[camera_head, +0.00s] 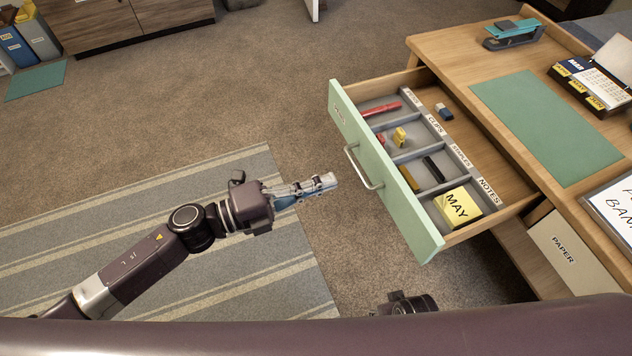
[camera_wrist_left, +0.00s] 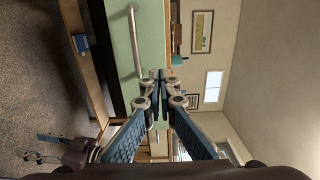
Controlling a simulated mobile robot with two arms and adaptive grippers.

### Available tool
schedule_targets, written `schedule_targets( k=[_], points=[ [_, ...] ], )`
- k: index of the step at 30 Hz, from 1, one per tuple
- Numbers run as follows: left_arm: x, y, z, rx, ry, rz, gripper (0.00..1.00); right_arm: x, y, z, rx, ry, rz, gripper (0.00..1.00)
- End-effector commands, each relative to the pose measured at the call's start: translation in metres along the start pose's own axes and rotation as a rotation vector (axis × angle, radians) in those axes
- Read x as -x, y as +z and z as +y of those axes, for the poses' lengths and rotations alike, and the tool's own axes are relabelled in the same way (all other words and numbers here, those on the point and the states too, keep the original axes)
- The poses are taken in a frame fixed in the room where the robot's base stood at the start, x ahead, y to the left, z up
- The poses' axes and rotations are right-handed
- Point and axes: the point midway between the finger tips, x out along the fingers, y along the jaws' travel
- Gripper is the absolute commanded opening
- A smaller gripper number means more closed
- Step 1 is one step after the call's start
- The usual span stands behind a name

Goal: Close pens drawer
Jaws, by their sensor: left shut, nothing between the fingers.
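The pens drawer (camera_head: 385,165) has a pale green front and stands pulled out of the wooden desk (camera_head: 455,60). Its bar handle (camera_head: 364,167) is on the front; the green front (camera_wrist_left: 143,35) and handle (camera_wrist_left: 134,40) also show in the left wrist view. My left gripper (camera_head: 330,181) is shut and empty, a short way in front of the drawer face, left of the handle and seemingly apart from it. Its fingertips (camera_wrist_left: 158,76) meet in the left wrist view. My right gripper (camera_wrist_left: 45,147) shows small at the left of that view; its finger opening is unclear.
The drawer's compartments hold a red pen (camera_head: 381,109), a yellow note block (camera_head: 459,206) and small items. A blue-white eraser (camera_head: 444,111) lies behind them. A paper drawer (camera_head: 565,250) is below right. The floor left of the drawer is clear.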

Motion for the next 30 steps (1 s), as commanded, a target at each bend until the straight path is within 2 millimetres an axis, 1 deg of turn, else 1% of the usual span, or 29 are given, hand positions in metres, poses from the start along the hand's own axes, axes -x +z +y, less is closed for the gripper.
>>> schedule_targets(
  k=[1,6,9,13,15,19,30],
  points=[
    [-0.013,0.0,-0.003,-0.001,-0.005,0.002,0.0,-0.001,0.002,0.0,0.0,0.0,-0.002,0.43],
    [-0.05,0.001,-0.001,0.001,-0.003,-0.001,0.0,-0.005,0.004,-0.001,0.001,-0.001,-0.002,0.43],
    [-0.069,0.001,-0.001,0.001,-0.003,0.0,0.0,-0.006,0.005,-0.001,0.001,-0.001,-0.004,0.43],
    [-0.087,0.001,-0.001,0.001,-0.002,-0.001,0.0,-0.006,0.005,-0.001,0.001,-0.001,-0.004,0.43],
    [-0.094,0.001,0.0,0.002,-0.001,-0.001,0.0,-0.006,0.004,0.0,0.001,0.0,-0.004,0.43],
    [-0.1,0.001,0.0,0.003,0.0,-0.003,0.0,-0.005,0.003,0.0,0.001,0.0,0.0,0.43],
    [-0.101,0.001,0.0,0.003,0.0,-0.003,0.0,-0.004,0.001,0.0,0.0,-0.001,0.003,0.43]
  ],
)
